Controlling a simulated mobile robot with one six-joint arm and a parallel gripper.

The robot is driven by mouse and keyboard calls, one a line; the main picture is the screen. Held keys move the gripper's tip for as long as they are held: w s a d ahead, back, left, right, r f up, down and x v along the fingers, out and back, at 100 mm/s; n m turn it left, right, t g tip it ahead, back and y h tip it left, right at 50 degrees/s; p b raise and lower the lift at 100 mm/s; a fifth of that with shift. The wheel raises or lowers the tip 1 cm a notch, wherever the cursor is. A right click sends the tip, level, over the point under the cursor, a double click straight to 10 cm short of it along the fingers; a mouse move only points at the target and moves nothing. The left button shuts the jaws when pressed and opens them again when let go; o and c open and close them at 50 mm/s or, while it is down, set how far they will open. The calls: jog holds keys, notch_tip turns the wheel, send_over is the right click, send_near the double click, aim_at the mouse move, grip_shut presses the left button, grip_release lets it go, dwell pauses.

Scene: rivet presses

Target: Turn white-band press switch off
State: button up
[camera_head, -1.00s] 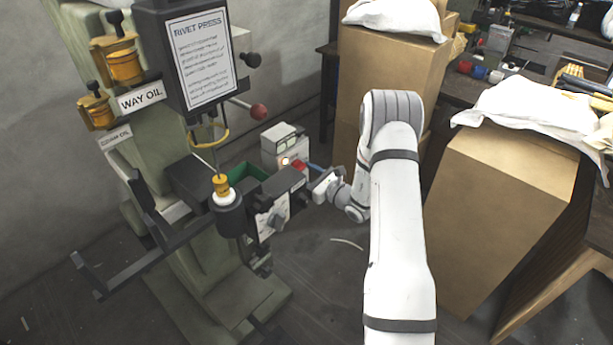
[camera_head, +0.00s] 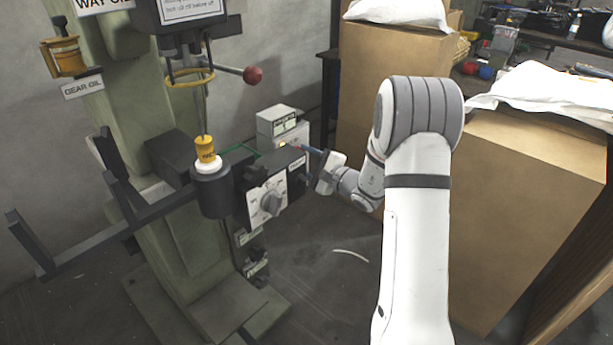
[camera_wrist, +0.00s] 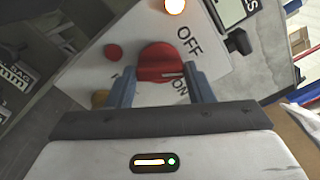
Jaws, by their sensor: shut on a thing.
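The rivet press (camera_head: 110,110) stands at the left in the head view. It has a yellow cap with a white ring (camera_head: 208,164) over a black cup. A small grey switch box (camera_head: 283,128) with a lit lamp is behind its dial panel. In the wrist view, a red rotary knob (camera_wrist: 160,60) sits on a white panel marked OFF above right and ON below right. Its pale mark lies near the ON side. The lamp (camera_wrist: 174,6) glows. My gripper (camera_wrist: 159,72), also in the head view (camera_head: 312,151), is shut on the knob, one finger each side.
A dial panel (camera_head: 268,200) juts out just left of my gripper. A red ball-ended lever (camera_head: 253,75) stands above. Cardboard boxes (camera_head: 530,200) with white sacks stand close to the right of my arm. A small red button (camera_wrist: 113,51) is beside the knob.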

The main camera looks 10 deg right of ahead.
jog(key=n+b, duration=0.1)
jog(key=b, duration=0.2)
jog(key=f+n+b, duration=0.1)
jog(key=n+b, duration=0.1)
jog(key=b, duration=0.1)
jog(key=shift+n, duration=0.3)
jog(key=n+b, duration=0.1)
jog(key=b, duration=0.1)
jog(key=n+b, duration=0.1)
jog(key=b, duration=0.1)
jog(key=shift+r+b, duration=0.25)
jog(key=shift+b, duration=0.1)
jog(key=shift+c, duration=0.2)
jog(key=shift+r+n+b, duration=0.2)
jog(key=shift+n+b, duration=0.2)
jog(key=shift+b, duration=0.15)
jog(key=shift+r, duration=0.1)
jog(key=o, duration=1)
jog(key=p+v, duration=0.2)
jog(key=v, duration=0.5)
jog(key=shift+s+d, duration=0.2)
jog(key=shift+s, duration=0.05)
